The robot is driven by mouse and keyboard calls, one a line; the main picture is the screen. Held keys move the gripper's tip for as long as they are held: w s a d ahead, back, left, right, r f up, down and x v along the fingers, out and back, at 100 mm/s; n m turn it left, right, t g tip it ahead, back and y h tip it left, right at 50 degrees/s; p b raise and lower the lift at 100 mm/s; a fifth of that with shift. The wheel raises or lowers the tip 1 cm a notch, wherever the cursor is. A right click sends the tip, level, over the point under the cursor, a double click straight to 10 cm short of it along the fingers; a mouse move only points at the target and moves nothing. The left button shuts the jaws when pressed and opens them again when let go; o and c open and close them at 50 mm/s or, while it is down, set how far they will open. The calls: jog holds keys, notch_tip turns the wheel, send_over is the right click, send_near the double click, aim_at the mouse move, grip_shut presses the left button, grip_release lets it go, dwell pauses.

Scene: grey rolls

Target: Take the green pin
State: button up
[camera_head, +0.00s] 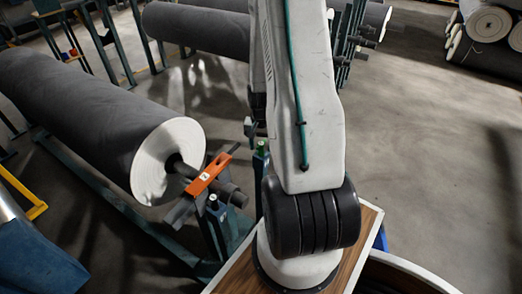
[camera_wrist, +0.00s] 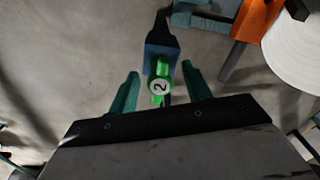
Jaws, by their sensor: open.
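The green pin (camera_wrist: 159,68) shows in the wrist view, with a round pale end marked "2". It sits at the near end of a dark blue post or bracket (camera_wrist: 160,42). My gripper (camera_wrist: 160,70) is open, with one teal finger on each side of the pin. Gaps show between the pin and both fingers, and I see no contact. In the head view my arm hides most of the gripper, and I cannot make out the pin surely there.
A large grey roll (camera_head: 85,110) with a white end lies on a teal stand at left. An orange bar (camera_head: 208,173) sits by its shaft; an orange part (camera_wrist: 256,18) and white roll end (camera_wrist: 298,45) show close by in the wrist view. Open floor (camera_head: 430,130) lies right.

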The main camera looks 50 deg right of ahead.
jog(key=shift+f, duration=0.1)
jog(key=shift+c, duration=0.3)
grip_shut()
